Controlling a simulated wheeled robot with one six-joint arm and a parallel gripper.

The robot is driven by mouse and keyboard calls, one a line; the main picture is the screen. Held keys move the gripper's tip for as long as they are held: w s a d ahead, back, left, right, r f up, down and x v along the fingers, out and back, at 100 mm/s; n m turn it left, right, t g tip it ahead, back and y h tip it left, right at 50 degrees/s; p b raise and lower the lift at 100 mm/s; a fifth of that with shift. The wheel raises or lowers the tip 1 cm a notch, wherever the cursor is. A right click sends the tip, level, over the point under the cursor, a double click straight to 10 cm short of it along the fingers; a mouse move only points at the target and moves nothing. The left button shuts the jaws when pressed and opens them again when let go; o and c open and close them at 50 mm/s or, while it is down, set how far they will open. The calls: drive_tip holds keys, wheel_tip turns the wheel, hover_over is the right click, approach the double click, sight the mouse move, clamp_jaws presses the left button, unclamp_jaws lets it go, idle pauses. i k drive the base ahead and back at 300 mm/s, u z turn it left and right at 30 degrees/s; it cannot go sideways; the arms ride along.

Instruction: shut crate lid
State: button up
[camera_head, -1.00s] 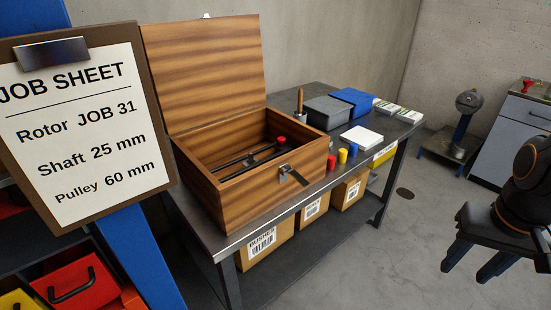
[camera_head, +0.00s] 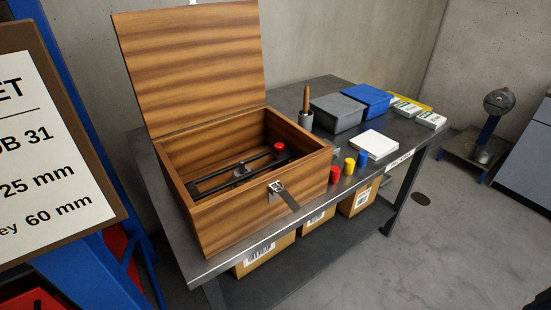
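The wooden crate (camera_head: 240,212) stands on the near-left part of the dark metal workbench (camera_head: 345,198). Its lid (camera_head: 190,65) is open and stands nearly upright along the back edge, leaning slightly back. A metal latch (camera_head: 277,190) with a dark strap hangs on the front wall. Inside lies a black bar-like tool with a red knob (camera_head: 279,147), below the rim. My gripper does not show in the current view.
Right of the crate are red (camera_head: 335,174), yellow (camera_head: 349,166) and blue (camera_head: 362,159) small cylinders, a white block (camera_head: 374,144), a cup with a wooden handle (camera_head: 306,121), and grey (camera_head: 337,112) and blue (camera_head: 366,101) boxes. The job sheet (camera_head: 45,150) stands close at left.

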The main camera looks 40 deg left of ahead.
sight(193, 64)
drive_tip(key=i, duration=0.4)
drive_tip(key=u, duration=2.35)
drive_tip(key=i, duration=0.45)
drive_tip(key=u, duration=0.05)
drive_tip(key=k, duration=1.1)
drive_tip(key=z, duration=0.45)
drive_tip(key=i, duration=1.4)
drive_tip(key=z, duration=0.3)
